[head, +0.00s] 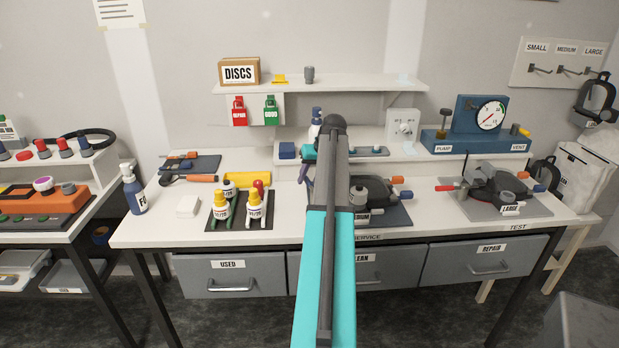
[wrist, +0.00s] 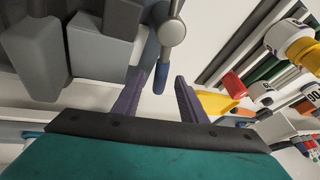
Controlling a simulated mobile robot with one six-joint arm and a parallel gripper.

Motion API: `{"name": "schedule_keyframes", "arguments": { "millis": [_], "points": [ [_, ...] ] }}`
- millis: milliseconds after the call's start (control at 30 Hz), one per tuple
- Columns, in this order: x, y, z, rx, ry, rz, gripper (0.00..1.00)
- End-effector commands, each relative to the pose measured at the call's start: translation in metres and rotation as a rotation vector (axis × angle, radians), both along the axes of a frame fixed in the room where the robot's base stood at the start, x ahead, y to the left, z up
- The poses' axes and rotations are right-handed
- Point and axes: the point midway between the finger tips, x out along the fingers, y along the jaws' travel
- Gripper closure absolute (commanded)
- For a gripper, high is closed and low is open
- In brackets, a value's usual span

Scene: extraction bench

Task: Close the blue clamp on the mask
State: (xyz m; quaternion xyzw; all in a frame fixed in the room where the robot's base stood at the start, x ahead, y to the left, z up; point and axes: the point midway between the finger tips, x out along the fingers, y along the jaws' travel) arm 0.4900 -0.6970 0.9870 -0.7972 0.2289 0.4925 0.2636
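A lever with a round silver pivot and a blue grip (wrist: 160,78), which looks like the blue clamp's handle, shows in the wrist view. My gripper (wrist: 159,75) has purple fingers standing apart, one on each side of that grip in the picture, with gaps on both sides. Whether the grip lies at fingertip depth, I cannot tell. In the head view one purple finger (head: 306,172) shows left of my arm. The dark mask (head: 376,190) sits on the middle mat, partly behind my arm, with orange and blue ends at its right. The clamp's left side is hidden there.
Grey blocky parts (wrist: 100,45) stand close left of my fingers in the wrist view. A tray (head: 239,222) of yellow-capped bottles is left of my arm. A larger fixture on a grey mat (head: 470,208) is at right. A shelf (head: 430,151) runs behind the bench.

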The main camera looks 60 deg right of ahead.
Motion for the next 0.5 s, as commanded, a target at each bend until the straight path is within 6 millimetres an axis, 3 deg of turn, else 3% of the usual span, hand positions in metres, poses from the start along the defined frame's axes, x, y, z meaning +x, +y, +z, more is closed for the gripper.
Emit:
{"name": "schedule_keyframes", "arguments": {
  "millis": [200,433,500],
  "points": [
    [0.0004,0.0003,-0.0002,0.000,0.000,0.001,0.61],
    [0.0006,0.0006,-0.0001,0.001,0.000,0.001,1.00],
    [0.0007,0.0006,-0.0001,0.001,0.000,0.001,1.00]
  ]
}}
